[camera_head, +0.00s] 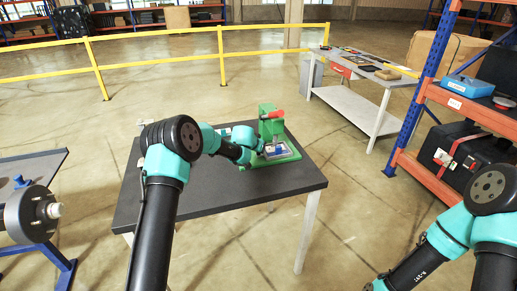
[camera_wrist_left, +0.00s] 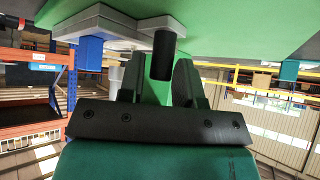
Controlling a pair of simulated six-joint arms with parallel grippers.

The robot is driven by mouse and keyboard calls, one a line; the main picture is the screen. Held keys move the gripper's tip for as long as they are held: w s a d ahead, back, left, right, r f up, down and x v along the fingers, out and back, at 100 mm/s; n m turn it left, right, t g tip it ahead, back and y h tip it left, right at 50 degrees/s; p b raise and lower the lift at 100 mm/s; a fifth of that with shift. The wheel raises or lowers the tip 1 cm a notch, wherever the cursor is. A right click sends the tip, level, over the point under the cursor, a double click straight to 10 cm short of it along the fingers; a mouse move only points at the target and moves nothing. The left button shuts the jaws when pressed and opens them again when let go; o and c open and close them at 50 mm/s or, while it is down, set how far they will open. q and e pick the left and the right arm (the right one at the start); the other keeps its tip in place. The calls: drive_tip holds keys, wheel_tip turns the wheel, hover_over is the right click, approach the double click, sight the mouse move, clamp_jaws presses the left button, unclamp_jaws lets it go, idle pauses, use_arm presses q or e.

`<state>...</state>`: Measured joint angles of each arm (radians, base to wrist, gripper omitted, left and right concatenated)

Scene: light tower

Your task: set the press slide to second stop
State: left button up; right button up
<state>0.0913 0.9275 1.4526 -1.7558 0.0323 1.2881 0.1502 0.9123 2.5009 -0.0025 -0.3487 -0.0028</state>
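The green press (camera_head: 270,125) stands on the dark table, with a red handle (camera_head: 278,115) at its top. Its base carries a grey plate with blue parts (camera_head: 274,151). My left gripper (camera_head: 260,147) is at the left side of the press, small and partly hidden in the head view. In the left wrist view, the fingers of the left gripper (camera_wrist_left: 158,85) are apart. A black knob (camera_wrist_left: 162,55) on a grey bar (camera_wrist_left: 168,24) lies in line with the gap between them; I see no clear grip on it. A blue block (camera_wrist_left: 90,50) and a grey plate (camera_wrist_left: 120,24) are beside it. My right gripper is out of view.
The dark table (camera_head: 225,190) is bare in front of the press. A grey workbench (camera_head: 350,100) with tools stands at the back right. An orange and blue shelf (camera_head: 440,165) with cases is at the right. A yellow railing (camera_head: 160,35) crosses behind.

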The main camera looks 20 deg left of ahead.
use_arm(q)
drive_tip(key=shift+w+f, duration=0.1)
drive_tip(key=shift+f, duration=0.05)
drive_tip(key=shift+c, duration=0.2)
clamp_jaws()
